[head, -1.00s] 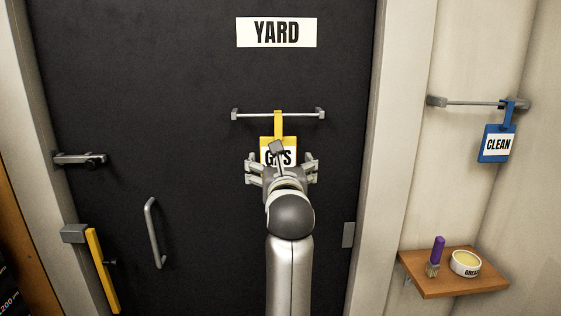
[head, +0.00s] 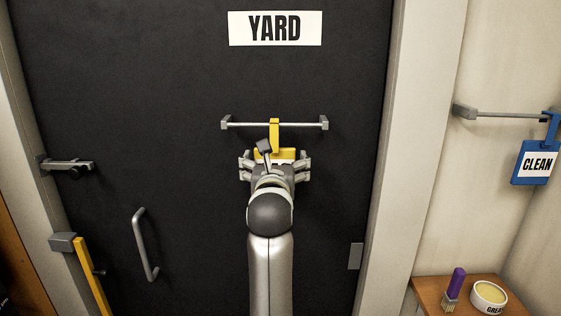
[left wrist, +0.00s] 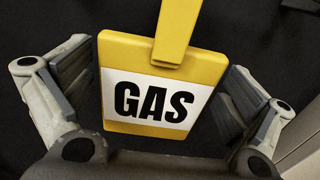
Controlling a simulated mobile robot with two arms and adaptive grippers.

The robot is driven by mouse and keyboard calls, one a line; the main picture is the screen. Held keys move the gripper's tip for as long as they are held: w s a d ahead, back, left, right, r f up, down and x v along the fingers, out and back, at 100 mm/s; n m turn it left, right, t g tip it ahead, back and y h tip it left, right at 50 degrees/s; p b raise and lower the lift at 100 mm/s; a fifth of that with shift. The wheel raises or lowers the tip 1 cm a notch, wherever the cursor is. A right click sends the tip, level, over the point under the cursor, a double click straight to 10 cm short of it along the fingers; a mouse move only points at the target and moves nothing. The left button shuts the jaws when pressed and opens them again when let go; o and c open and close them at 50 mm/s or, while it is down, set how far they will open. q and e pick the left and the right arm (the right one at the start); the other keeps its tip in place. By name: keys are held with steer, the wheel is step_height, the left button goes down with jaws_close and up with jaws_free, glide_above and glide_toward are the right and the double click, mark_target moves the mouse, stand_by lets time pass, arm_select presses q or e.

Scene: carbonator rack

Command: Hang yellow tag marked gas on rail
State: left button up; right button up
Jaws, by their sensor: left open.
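The yellow tag marked GAS (head: 274,135) hangs by its yellow strap from the grey rail (head: 246,125) on the dark door, near the rail's middle. In the head view my left arm hides most of its face. In the left wrist view the tag (left wrist: 155,98) faces me, its white label readable and the strap rising from its top. My left gripper (head: 274,166) is open, with one finger at each side of the tag; whether either finger touches it I cannot tell. The rail is out of the wrist view. My right gripper is not in view.
A blue CLEAN tag (head: 536,163) hangs on another rail (head: 500,114) on the right wall. Below it, a wooden shelf (head: 430,293) holds a purple-handled brush (head: 456,287) and a grease tub (head: 489,296). The door has a handle (head: 146,245) and a YARD sign (head: 275,29).

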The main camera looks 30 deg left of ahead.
arm_select(q)
steer(key=shift+s, duration=0.15)
steer(key=shift+c, duration=0.6)
steer(key=c, duration=0.7)
steer(key=shift+r, duration=0.1)
steer(key=shift+c, duration=0.6)
steer(key=shift+r, duration=0.1)
steer(key=shift+r+p, duration=1)
steer(key=shift+r, duration=0.25)
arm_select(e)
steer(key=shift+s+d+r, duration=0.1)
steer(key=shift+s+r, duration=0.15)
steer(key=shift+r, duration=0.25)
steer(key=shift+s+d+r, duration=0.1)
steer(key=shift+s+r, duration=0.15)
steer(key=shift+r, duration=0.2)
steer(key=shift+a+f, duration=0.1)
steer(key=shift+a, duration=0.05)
